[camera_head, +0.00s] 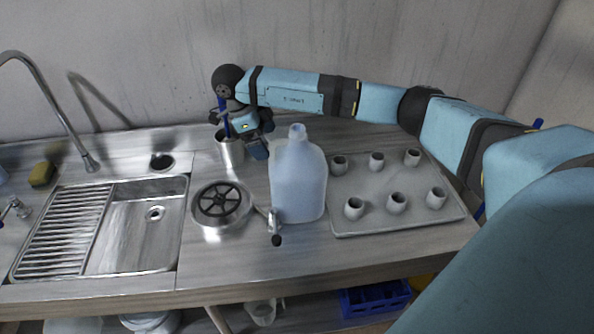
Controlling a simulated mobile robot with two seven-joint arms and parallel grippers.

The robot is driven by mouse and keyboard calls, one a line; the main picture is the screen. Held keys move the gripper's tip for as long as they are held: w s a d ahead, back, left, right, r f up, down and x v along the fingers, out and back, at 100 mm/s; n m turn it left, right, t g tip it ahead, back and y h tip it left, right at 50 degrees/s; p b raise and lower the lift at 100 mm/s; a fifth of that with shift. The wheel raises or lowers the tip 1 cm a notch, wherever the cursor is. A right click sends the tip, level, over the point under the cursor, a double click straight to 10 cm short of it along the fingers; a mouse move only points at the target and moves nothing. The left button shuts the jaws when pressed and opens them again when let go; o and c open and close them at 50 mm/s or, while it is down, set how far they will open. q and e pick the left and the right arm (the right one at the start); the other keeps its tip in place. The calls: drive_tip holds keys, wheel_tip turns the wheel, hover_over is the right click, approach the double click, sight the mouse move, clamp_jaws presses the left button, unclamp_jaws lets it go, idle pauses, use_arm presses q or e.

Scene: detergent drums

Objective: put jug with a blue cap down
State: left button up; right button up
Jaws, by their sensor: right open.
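The jug (298,185) is a pale blue, translucent bottle with a bluish cap (297,131). It stands upright on the counter, just left of a grey tray. My right gripper (259,139) is open, behind and to the left of the jug's top. It looks close to the jug, but I cannot tell whether they touch. My right arm reaches in from the right, behind the jug and tray. My left gripper is not in view.
The grey tray (349,226) holds several small grey cups. A metal cup (231,153) with a blue-handled tool stands by my right gripper. A round metal piece with a black wheel (219,199) and a small tap-like fitting (275,226) are left of the jug. A sink (150,245) is further left.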

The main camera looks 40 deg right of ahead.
sight(271, 150)
drive_tip(key=x, duration=0.4)
drive_tip(key=shift+w+f+p, duration=0.1)
drive_tip(key=shift+f+p, duration=0.1)
drive_tip(key=shift+p, duration=0.1)
